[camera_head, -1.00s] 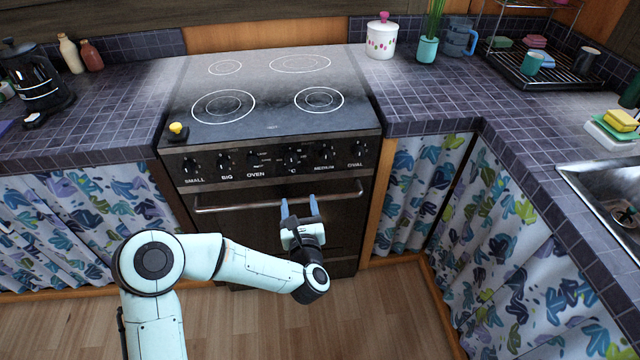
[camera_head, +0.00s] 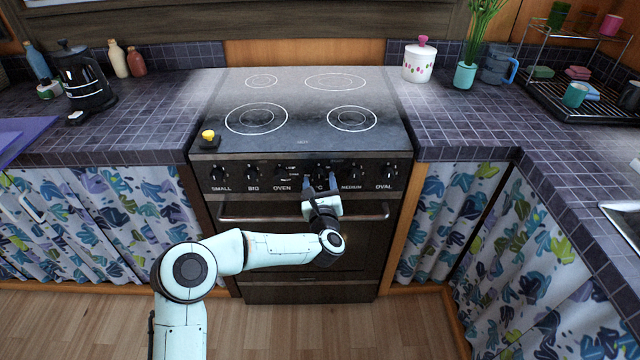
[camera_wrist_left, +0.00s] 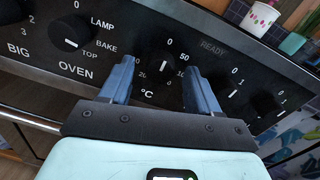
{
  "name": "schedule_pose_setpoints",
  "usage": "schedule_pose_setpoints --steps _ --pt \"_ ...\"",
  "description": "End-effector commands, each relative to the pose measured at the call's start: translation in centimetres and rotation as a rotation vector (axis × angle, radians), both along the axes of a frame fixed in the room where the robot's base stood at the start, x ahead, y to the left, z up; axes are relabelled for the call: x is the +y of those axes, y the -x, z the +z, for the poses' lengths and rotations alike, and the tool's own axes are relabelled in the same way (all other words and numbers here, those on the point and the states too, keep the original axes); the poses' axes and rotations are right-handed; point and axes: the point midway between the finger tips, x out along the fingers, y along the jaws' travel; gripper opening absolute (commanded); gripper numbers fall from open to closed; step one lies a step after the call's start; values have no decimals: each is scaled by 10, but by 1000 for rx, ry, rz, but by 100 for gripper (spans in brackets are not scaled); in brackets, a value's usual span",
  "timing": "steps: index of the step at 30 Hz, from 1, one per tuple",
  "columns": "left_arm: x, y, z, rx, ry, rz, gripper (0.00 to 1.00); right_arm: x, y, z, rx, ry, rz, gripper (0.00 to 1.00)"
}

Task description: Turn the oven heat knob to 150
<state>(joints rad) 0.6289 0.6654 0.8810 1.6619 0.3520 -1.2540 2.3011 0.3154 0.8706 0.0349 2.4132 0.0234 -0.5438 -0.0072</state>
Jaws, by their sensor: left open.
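The oven heat knob (camera_wrist_left: 162,71), marked °C, is a black knob on the stove's front panel. Its white mark points up toward 0 in the left wrist view, with 50 to its right; the other numbers are partly covered. My left gripper (camera_wrist_left: 160,66) is open, its two blue fingers to either side of the knob, with a gap visible on each side. In the head view, my left gripper (camera_head: 320,183) is in front of the panel, above the oven handle, and partly hides the knob. My right gripper is not in view.
The oven/lamp knob (camera_wrist_left: 70,33) is left of the heat knob, and the medium knob (camera_head: 351,173) is to its right. The oven handle (camera_head: 260,218) runs below. A yellow-topped item (camera_head: 208,139) stands on the stove's front left corner. Patterned curtains hang on both sides.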

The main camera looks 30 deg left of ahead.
Motion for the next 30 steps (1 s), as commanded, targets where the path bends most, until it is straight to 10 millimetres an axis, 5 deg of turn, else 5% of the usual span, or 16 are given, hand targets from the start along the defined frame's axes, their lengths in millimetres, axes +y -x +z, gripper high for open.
schedule_pose_setpoints --steps 11,16,30 --pt "3 -4 0 0 -1 -1 59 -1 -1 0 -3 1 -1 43" --pt "3 -4 0 0 -1 -1 6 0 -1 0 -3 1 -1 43" --pt "2 -4 -1 50 -82 0 6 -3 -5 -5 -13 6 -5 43"
